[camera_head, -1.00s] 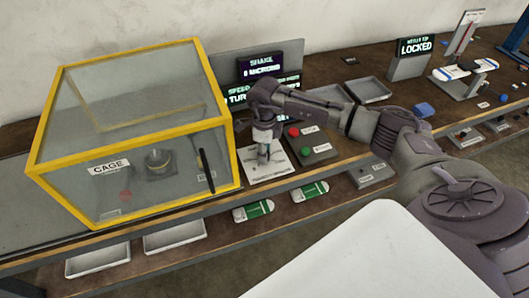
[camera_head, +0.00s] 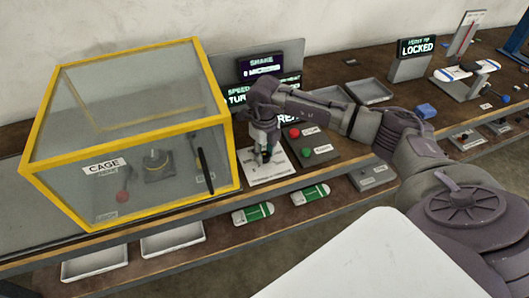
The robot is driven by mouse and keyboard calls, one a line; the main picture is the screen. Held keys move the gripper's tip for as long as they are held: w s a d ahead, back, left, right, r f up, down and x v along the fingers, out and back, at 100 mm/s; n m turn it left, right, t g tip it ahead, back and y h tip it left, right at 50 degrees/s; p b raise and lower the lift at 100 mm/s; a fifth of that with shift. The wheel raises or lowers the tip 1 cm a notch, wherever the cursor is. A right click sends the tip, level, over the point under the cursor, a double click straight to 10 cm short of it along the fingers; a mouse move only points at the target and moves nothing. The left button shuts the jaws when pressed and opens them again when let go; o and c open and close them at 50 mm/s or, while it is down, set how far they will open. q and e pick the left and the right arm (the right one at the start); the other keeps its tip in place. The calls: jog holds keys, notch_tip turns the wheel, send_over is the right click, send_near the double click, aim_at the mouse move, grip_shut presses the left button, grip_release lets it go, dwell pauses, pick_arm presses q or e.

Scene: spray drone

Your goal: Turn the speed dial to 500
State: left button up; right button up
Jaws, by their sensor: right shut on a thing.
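The speed dial itself is hidden under my right gripper (camera_head: 265,152), which points down over a white dial plate (camera_head: 270,173) on the bench. The gripper is shut on the dial, though its fingertips are small and dark in this view. Behind it stands a display panel (camera_head: 262,68) with a "SHAKE" screen and a "SPEED" screen. My right arm partly covers the lower screen, so the speed reading cannot be read. My left gripper is not in view.
A yellow-framed clear cage (camera_head: 130,125) stands just left of the gripper. A box with red and green buttons (camera_head: 312,142) is close on the right. Grey trays (camera_head: 368,91) lie behind my arm. A "LOCKED" display (camera_head: 415,48) stands farther right.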

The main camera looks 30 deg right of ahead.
aim_at(265, 154)
dwell(0.4)
jog(key=o, duration=1.2)
jog(key=shift+c, duration=0.2)
jog(key=shift+r, duration=0.15)
notch_tip(265, 154, up, 12)
